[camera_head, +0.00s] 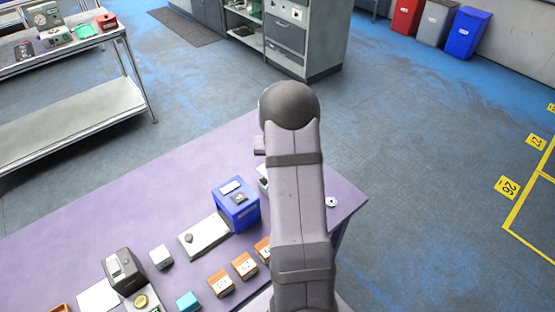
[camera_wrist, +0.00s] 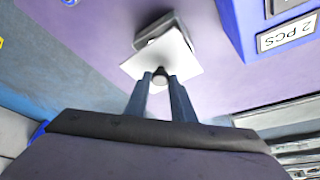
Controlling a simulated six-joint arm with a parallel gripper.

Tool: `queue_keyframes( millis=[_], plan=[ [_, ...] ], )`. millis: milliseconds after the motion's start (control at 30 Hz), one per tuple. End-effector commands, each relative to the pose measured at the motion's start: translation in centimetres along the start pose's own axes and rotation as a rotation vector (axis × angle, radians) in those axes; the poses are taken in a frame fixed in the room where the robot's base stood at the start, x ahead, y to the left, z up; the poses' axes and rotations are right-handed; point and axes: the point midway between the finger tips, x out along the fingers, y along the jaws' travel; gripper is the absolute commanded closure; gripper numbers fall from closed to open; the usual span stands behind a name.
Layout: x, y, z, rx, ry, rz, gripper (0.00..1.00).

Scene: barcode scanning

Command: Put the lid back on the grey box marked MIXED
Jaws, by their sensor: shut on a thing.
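In the wrist view my gripper (camera_wrist: 160,76) is shut on the small round knob of a pale, flat, square lid (camera_wrist: 167,57). A grey box (camera_wrist: 152,28) shows partly beyond the lid, which covers much of it from this angle. I cannot tell whether the lid touches the box, and no MIXED marking is readable. In the head view my arm hides the gripper and the held lid. A pale grey edge beside the arm (camera_head: 263,172) may be the box.
A blue box (camera_head: 237,205) stands close by; its "2 PCS" label (camera_wrist: 287,32) shows in the wrist view. A pale plate with a dark knob (camera_head: 205,236), orange blocks (camera_head: 221,283) and a dark device (camera_head: 123,269) stand on the purple table (camera_head: 90,240). A white ring (camera_head: 331,203) lies right.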

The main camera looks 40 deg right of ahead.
Motion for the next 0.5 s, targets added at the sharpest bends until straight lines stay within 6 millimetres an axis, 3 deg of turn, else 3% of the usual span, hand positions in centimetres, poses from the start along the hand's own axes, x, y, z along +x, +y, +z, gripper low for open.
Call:
queue_keyframes(
  millis=[500],
  plan=[
    [0.14,-0.23,-0.56,0.061,-0.002,0.026,1.00]
  ],
)
